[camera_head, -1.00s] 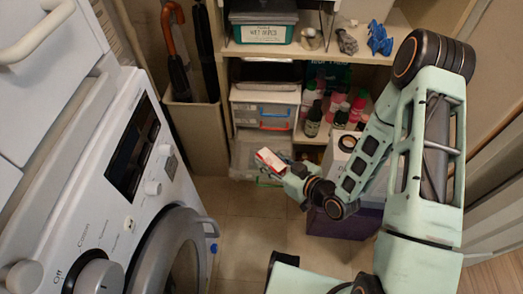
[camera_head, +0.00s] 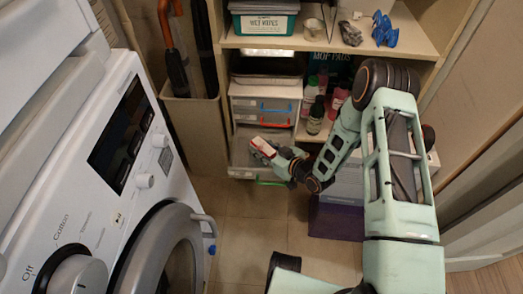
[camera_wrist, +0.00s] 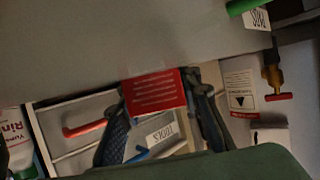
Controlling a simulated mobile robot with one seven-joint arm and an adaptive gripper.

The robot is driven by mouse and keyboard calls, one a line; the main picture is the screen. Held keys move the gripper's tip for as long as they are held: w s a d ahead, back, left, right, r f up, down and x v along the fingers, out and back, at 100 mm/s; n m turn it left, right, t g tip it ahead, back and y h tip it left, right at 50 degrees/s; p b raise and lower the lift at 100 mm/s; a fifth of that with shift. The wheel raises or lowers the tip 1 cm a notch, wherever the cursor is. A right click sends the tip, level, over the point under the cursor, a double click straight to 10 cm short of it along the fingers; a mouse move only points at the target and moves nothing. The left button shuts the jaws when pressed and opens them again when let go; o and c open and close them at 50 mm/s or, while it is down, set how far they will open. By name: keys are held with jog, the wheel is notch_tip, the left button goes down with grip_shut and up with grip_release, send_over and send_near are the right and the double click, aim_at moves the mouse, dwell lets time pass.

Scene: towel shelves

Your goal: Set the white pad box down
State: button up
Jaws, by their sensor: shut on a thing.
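The white pad box (camera_head: 261,146) is a small white and red box in my gripper (camera_head: 270,153), over the lowest drawer (camera_head: 244,158) in the head view. This drawer is pulled out and has a green handle (camera_head: 271,183). In the wrist view a red face with pale lines, part of the box (camera_wrist: 155,92), shows between the two dark fingers of my gripper (camera_wrist: 163,98). My gripper is shut on the box. Whether the box touches the drawer cannot be told. The rest of the box is hidden or dark.
Drawers with a blue and a red handle (camera_head: 277,124) sit just above the open one. Bottles (camera_head: 316,116) stand to their right on the shelf. A purple bin (camera_head: 336,220) is on the floor at right. The washing machine (camera_head: 120,185) fills the left. Floor between is clear.

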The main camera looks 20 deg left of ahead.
jog(key=shift+f, duration=0.35)
jog(key=shift+f+b, duration=0.5)
jog(key=shift+b, duration=0.1)
jog(key=o, duration=1.1)
jog(key=shift+o, duration=0.2)
jog(key=shift+r+p, duration=0.4)
jog(key=shift+p, duration=0.05)
jog(key=p+v, duration=0.3)
jog(key=v, duration=0.9)
jog(key=shift+r, duration=0.2)
jog(key=shift+w, duration=0.1)
